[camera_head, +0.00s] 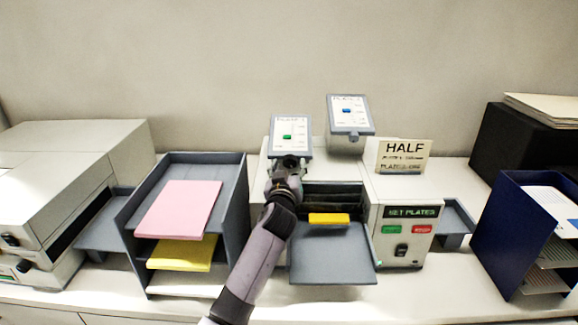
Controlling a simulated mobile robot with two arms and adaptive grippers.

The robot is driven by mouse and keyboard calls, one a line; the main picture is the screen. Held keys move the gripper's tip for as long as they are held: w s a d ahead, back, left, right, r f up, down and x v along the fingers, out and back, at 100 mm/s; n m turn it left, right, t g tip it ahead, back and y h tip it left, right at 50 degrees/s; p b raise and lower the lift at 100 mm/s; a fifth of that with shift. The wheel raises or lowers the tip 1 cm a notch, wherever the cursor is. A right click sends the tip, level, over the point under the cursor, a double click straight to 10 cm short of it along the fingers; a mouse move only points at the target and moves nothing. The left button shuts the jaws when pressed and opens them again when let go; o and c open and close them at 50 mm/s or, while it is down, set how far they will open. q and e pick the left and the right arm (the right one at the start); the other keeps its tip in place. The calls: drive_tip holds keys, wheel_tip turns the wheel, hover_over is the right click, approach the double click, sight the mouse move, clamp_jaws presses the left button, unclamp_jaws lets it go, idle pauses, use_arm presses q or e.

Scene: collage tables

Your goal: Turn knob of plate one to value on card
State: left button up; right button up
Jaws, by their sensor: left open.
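The plate one panel (291,122), a tilted grey-framed display with a white face and a green marker, stands on top of the machine. My left gripper (290,163) is at its lower edge, seen from behind. It covers the place where a knob would show, so I cannot see the knob or whether the fingers touch it. The card (404,145) stands upright on the machine, right of the panels. It reads "HALF" above two small lines for the plates, too small to read surely. My right gripper is not in view.
A second panel (348,112) with a blue marker stands right of plate one. Paper trays (237,205) stand left, a blue rack (497,240) right.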

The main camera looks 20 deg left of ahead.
use_arm(q)
drive_tip(key=shift+c, duration=0.4)
drive_tip(key=c, duration=1.1)
